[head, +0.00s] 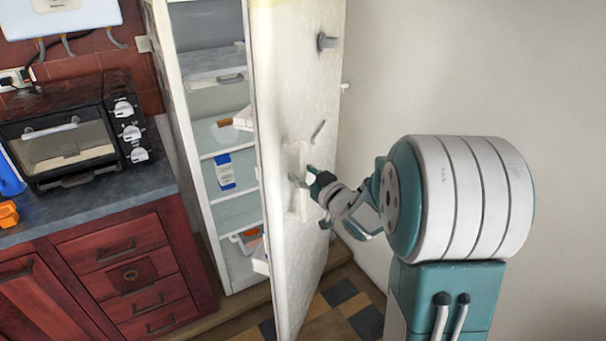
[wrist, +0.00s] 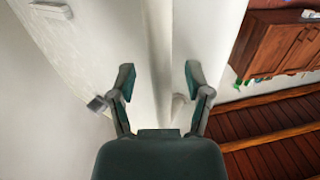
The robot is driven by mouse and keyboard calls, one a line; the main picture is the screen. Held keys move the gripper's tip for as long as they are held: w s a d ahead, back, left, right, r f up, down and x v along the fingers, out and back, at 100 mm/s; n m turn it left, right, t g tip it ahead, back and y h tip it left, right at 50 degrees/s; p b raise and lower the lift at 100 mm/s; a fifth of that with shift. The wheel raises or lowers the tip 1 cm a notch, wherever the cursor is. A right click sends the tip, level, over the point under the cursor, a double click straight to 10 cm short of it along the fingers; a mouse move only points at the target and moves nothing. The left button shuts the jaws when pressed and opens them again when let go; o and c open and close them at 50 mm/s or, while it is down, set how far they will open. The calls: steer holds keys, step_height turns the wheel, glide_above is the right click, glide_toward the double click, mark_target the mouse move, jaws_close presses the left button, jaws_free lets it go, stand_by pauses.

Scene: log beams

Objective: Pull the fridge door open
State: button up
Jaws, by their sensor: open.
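The white fridge door (head: 292,110) stands swung open in the head view, its edge toward me and its outer face to the right. The fridge body (head: 178,130) shows lit shelves inside. My gripper (head: 312,178) is beside the outer face at mid height, close to a pale raised strip (head: 299,185) that may be the handle. In the wrist view my gripper (wrist: 160,74) is open, fingers apart with a white panel (wrist: 150,40) of the door between and beyond them. I cannot tell whether a finger touches the door.
A black toaster oven (head: 65,140) sits on the counter above red wooden drawers (head: 130,270) at left. A bare wall (head: 450,70) is at right. In the wrist view a wooden cabinet (wrist: 275,45) shows at upper right.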

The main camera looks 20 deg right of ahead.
steer(key=v, duration=1.2)
steer(key=shift+w, duration=0.1)
